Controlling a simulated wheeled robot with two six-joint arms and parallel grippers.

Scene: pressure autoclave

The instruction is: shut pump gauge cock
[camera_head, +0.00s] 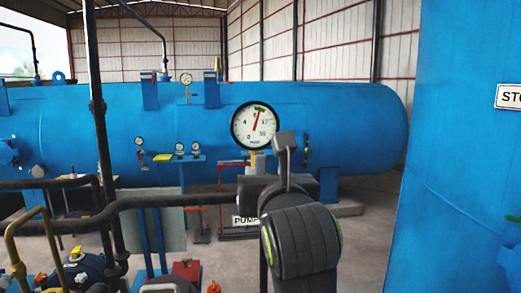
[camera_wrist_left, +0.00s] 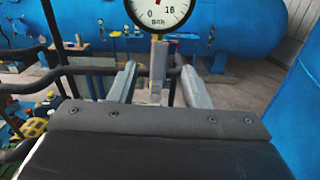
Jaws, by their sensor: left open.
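The round white pump gauge (camera_head: 255,126), with a red needle and green mark, faces me in the head view. Its lower part shows at the top of the left wrist view (camera_wrist_left: 160,12). Below it, a pale upright stem with a yellowish part, seemingly the gauge cock (camera_wrist_left: 157,68), appears between my left fingers in the wrist view. My left gripper (camera_head: 283,150) is open, just below the gauge in the head view, and hides most of the cock there. I cannot tell the handle's angle or whether the fingers touch it. My right gripper is not in view.
A dark horizontal pipe (camera_head: 160,201) and an upright pipe (camera_head: 97,110) stand at the left. A big blue vessel (camera_head: 465,130) fills the right. A long blue autoclave (camera_head: 350,125) lies behind. A "PUMP" sign (camera_head: 245,220) hangs below the gauge.

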